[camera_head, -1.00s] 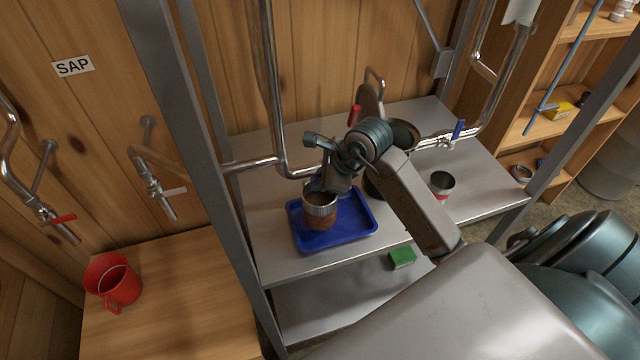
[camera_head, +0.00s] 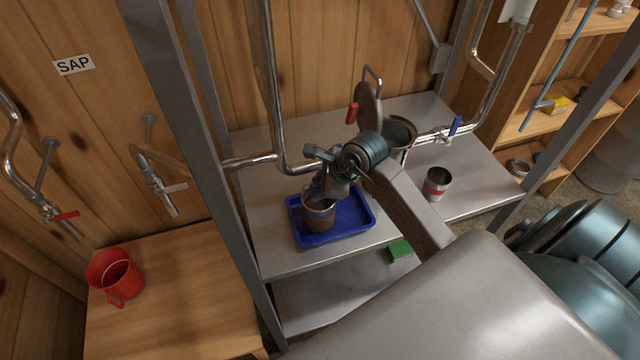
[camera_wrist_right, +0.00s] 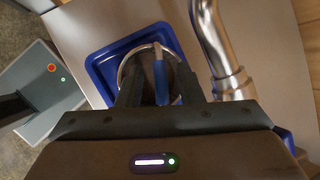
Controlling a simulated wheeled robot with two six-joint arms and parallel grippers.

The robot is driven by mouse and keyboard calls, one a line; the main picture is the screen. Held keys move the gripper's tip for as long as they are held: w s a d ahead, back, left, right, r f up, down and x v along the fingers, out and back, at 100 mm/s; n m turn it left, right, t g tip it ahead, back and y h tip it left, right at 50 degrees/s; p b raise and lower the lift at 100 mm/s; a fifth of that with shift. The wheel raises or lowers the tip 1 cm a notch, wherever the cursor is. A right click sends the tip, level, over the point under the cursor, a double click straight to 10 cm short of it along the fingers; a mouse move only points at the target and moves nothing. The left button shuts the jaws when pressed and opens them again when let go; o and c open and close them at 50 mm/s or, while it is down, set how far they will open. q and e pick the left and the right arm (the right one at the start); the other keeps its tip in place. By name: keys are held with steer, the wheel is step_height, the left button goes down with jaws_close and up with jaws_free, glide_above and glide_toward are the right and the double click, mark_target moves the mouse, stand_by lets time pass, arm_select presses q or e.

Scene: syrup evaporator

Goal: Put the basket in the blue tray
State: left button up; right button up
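The blue tray (camera_head: 352,219) lies on the metal shelf. The round basket (camera_head: 319,218), with a metal rim and a brownish side, stands upright in the tray's left part and appears to rest on its floor. My right gripper (camera_head: 322,188) is just above the basket's rim. In the right wrist view, my right gripper (camera_wrist_right: 160,94) has its two dark fingers apart, with the basket's blue handle (camera_wrist_right: 161,82) between them and space visible on both sides. The basket's rim (camera_wrist_right: 124,68) shows behind the fingers. My left gripper is not in view.
A metal pipe (camera_head: 268,100) comes down close behind the tray. A pot (camera_head: 400,135) with a raised lid and a can with a red band (camera_head: 437,184) stand to the right. A frame post (camera_head: 195,140) rises at left.

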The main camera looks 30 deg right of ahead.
steer(key=shift+r, duration=0.1)
steer(key=shift+d+r, duration=0.1)
steer(key=shift+r, duration=0.05)
steer(key=b+v, duration=0.3)
steer(key=v, duration=0.8)
steer(key=shift+s+r, duration=0.2)
steer(key=shift+r, duration=0.1)
